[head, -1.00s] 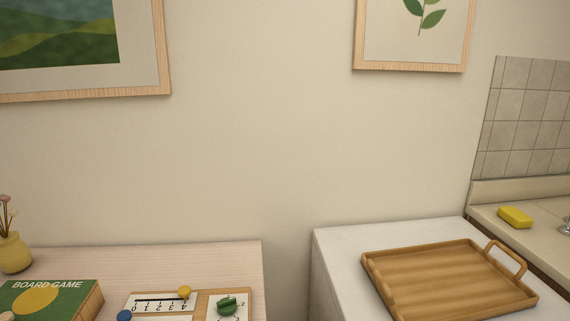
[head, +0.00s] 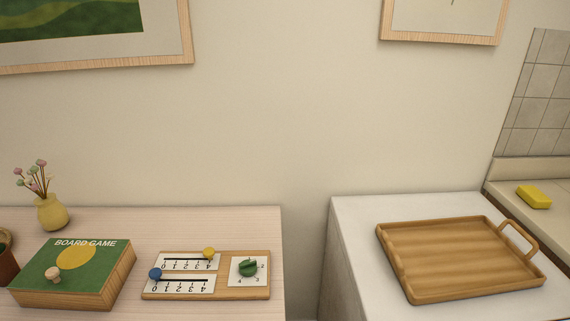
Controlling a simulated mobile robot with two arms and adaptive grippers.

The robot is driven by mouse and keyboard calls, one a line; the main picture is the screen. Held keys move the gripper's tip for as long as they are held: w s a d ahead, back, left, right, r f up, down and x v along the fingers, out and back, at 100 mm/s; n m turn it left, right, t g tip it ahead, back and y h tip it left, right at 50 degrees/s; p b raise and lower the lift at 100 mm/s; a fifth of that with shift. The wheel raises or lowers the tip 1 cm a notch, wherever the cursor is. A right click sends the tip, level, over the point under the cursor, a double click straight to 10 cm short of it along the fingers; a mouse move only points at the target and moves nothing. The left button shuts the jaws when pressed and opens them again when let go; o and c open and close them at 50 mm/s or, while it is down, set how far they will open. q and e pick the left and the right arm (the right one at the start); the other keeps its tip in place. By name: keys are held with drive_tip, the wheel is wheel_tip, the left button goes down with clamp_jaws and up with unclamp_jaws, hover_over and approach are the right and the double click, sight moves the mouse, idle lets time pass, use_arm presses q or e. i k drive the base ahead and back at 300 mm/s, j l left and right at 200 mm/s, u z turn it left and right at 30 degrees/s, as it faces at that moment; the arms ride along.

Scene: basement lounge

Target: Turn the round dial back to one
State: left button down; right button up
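The round dial (head: 248,267) is a green knob on a white square plate with small numbers around it. It sits at the right end of a wooden board (head: 234,294) on the pale wooden table. The number it points to is too small to tell. The same board carries two slider scales, one with a yellow knob (head: 209,253) near the 4 end and one with a blue knob (head: 155,273) near the 0 end. Neither of my grippers shows in the head view.
A green board game box (head: 75,273) with a small wooden knob-like piece (head: 53,274) on top lies left of the board. A yellow vase (head: 52,213) stands behind it. Across a gap, a wooden tray (head: 450,256) rests on a white cabinet; a yellow sponge (head: 534,196) lies farther right.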

sight(247, 267)
drive_tip(key=k+j+z, duration=0.25)
drive_tip(key=z, duration=0.15)
drive_tip(key=k+j+z, duration=0.25)
drive_tip(key=z, duration=0.2)
